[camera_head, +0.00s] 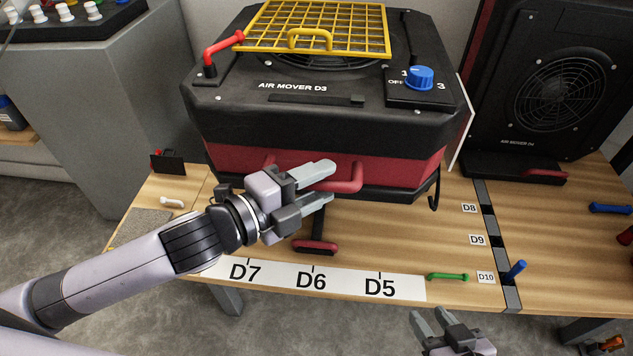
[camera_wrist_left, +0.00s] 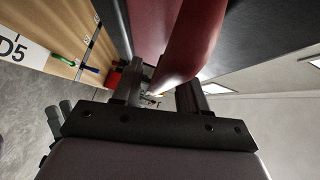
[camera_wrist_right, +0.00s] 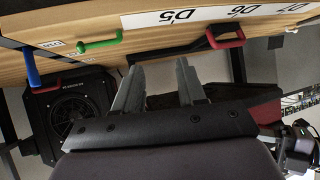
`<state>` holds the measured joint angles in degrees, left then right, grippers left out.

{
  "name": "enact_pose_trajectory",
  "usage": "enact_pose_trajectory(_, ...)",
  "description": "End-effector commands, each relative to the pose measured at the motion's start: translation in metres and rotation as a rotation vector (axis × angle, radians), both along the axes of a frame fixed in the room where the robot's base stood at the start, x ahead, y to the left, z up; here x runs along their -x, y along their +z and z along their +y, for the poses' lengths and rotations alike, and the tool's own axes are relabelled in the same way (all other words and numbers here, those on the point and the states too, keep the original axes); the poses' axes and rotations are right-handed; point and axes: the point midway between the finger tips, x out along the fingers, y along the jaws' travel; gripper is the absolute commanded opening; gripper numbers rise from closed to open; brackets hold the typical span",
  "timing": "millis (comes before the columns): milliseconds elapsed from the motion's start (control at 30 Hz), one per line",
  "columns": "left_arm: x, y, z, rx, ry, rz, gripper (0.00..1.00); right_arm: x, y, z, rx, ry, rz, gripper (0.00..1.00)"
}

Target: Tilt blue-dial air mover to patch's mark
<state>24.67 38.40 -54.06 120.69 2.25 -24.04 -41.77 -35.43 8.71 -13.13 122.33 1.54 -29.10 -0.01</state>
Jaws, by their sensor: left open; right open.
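The air mover D3 (camera_head: 300,125) stands on the wooden bench, with a blue dial (camera_head: 420,77) on its top right and a yellow grille over its fan. A red handle (camera_head: 350,180) sticks out of its front. My left gripper (camera_head: 331,181) is open at this handle. In the left wrist view the red bar (camera_wrist_left: 190,45) runs between its fingers, and contact is hard to tell. A white strip (camera_head: 345,285) marked D7, D6 and D5 lies along the bench's front edge. My right gripper (camera_head: 432,318) is open and empty in front of the bench.
A second air mover (camera_head: 560,90) stands at the right. A red-handled lever (camera_head: 316,246) lies below the D3 unit, and a green handle (camera_head: 447,277) and blue peg (camera_head: 516,270) are by the D10 label. A grey cabinet (camera_head: 90,110) is at left.

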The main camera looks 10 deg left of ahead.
Motion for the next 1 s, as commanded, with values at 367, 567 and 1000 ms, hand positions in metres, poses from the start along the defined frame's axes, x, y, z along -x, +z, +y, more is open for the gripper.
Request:
enact_pose_trajectory(367,0.000,0.000,0.000,0.001,0.000,0.001,0.00,-0.001,0.001,0.000,-0.001,0.000,-0.005,0.40)
enact_pose_trajectory(567,0.000,-0.005,0.000,0.000,0.001,0.002,0.00,-0.002,-0.001,0.001,-0.002,0.001,-0.007,0.40)
enact_pose_trajectory(1000,-0.004,-0.069,0.000,0.002,0.002,-0.045,0.00,-0.014,0.007,0.026,-0.018,0.063,-0.101,0.40)
